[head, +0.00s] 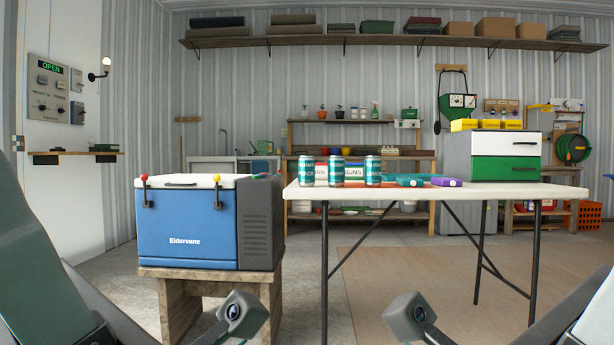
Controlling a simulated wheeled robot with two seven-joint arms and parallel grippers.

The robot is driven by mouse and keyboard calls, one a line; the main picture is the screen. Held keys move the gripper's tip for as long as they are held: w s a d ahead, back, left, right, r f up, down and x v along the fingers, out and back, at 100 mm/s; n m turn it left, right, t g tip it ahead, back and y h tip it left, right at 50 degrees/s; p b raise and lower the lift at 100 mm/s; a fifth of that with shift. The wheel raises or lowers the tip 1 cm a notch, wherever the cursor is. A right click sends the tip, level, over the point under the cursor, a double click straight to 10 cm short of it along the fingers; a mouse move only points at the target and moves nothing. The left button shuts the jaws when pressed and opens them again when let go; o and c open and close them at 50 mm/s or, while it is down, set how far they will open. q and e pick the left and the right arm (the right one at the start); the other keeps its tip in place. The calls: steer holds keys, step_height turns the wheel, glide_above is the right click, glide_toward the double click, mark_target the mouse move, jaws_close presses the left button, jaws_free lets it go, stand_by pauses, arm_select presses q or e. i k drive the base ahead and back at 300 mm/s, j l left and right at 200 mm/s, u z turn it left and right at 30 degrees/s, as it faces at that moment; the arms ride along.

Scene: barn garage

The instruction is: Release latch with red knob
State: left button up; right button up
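A blue cooler (183,226) with a white lid (185,182) and a dark grey right end stands on a wooden stand. Two dark latches sit on its front upper edge. The left latch ends in a red knob (144,177), and the right one ends in a yellow knob (217,178). Both latches stand upright with their knobs at or just above lid height. The lid looks closed. Parts of my two arms show along the bottom edge, apart from the cooler. No gripper fingers are visible.
The wooden stand (210,276) holds the cooler. A white folding table (480,190) with cans (306,171) and a green-and-white drawer cabinet (506,143) stands close on the right. A wall panel (50,88) is at left. Floor left of the stand is clear.

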mark_target(144, 178)
steer(key=u, duration=0.95)
